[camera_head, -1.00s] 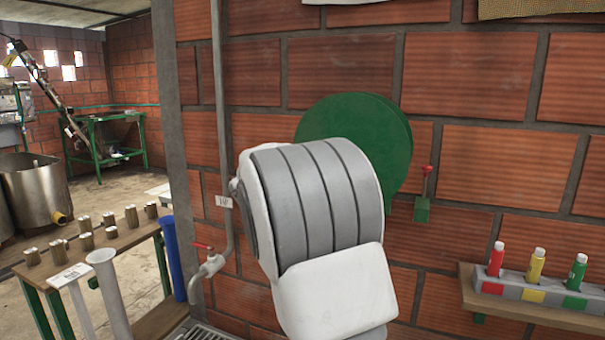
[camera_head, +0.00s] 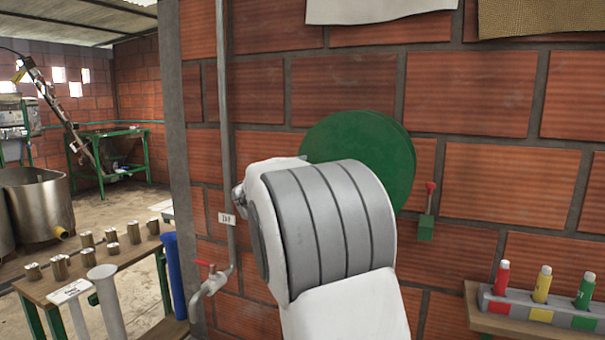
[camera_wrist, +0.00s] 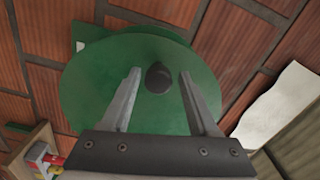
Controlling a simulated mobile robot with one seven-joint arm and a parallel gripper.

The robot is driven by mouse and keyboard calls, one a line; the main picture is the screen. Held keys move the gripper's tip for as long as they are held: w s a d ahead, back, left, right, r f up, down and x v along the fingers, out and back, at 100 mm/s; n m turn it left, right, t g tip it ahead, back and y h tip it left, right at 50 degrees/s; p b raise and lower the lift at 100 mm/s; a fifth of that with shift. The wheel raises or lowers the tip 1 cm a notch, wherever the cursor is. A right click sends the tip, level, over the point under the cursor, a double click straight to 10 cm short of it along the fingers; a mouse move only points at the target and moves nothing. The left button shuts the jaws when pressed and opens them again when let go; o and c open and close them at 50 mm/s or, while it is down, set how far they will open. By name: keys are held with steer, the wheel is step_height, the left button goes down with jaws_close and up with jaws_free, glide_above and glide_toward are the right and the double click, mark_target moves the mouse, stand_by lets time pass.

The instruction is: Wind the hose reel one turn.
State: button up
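The hose reel (camera_head: 362,150) shows in the head view as a green disc on the brick wall, its lower part hidden behind my arm. In the wrist view the green disc (camera_wrist: 85,100) faces me, with a dark round knob (camera_wrist: 158,78) on it. My gripper (camera_wrist: 159,76) is open. Its two fingertips stand on either side of the knob in the picture, with a gap on both sides. I cannot tell how far the tips are from the disc in depth. My gripper is hidden behind my arm in the head view.
A pipe with a red-handled valve (camera_head: 207,267) runs left of my arm. A small green box with a red lever (camera_head: 427,212) is right of the reel. A shelf (camera_head: 530,330) holds red, yellow and green bottles. A wooden table (camera_head: 130,262) stands at left.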

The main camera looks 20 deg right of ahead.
steer(key=shift+o, duration=0.2)
steer(key=shift+f, duration=0.1)
steer(key=b+v, duration=0.1)
steer(key=v, duration=1.6)
steer(key=shift+a+b, duration=0.15)
steer(key=shift+b, duration=0.15)
steer(key=shift+s, duration=0.1)
